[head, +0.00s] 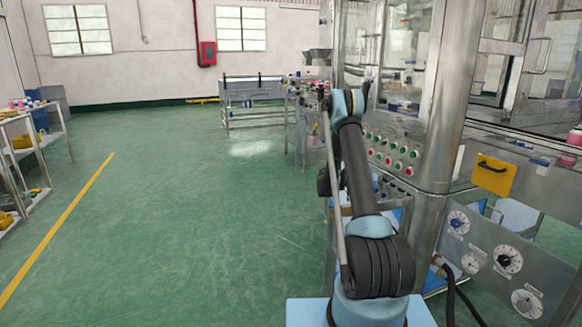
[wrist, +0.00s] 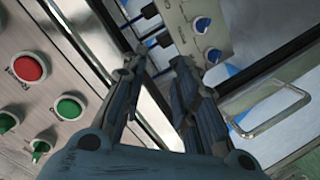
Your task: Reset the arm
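My arm (head: 359,170) rises from the bottom of the head view, beside the steel machine on the right. In the wrist view my gripper (wrist: 158,62) has its two dark fingers apart, with nothing seen between them. Past the fingers is a steel machine front. A red button (wrist: 29,68) and a green button (wrist: 70,107) are on a panel to the left of the fingers. In the head view I cannot make out the gripper's fingers clearly.
The steel machine's button panel (head: 392,152) is close to the right of my arm. A conveyor table (head: 253,92) stands at the back. The green floor (head: 170,220) at left is open.

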